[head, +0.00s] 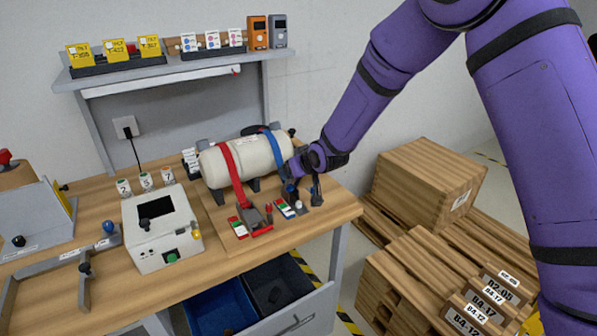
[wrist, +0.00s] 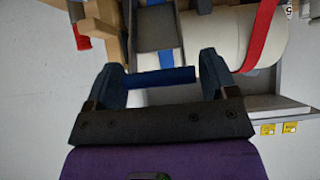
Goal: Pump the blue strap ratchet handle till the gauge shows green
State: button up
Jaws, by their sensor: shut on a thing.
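The white cylinder (head: 243,162) lies on the bench with a blue strap (head: 276,148) around its right part and a red strap (head: 232,172) left of it. My gripper (head: 304,191) is at the bench's right end, beside the blue strap's ratchet, which it mostly hides. In the wrist view my gripper (wrist: 162,78) has its two fingers at the ends of the blue ratchet handle (wrist: 158,78) and is shut on it. A small gauge (head: 285,208) with coloured bands sits in front of the blue ratchet. Its reading is too small to tell.
The red ratchet (head: 256,218) and its gauge (head: 238,228) sit close on the left. A white box with a dark screen (head: 160,226) stands further left. Wooden crates (head: 428,180) stand right of the bench, and a shelf (head: 170,70) hangs behind it.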

dwell(0.3)
jog(key=o, duration=1.2)
jog(key=shift+w, duration=0.1)
jog(key=v, duration=1)
jog(key=shift+s+r, duration=0.2)
jog(key=shift+s, duration=0.15)
jog(key=shift+d, duration=0.1)
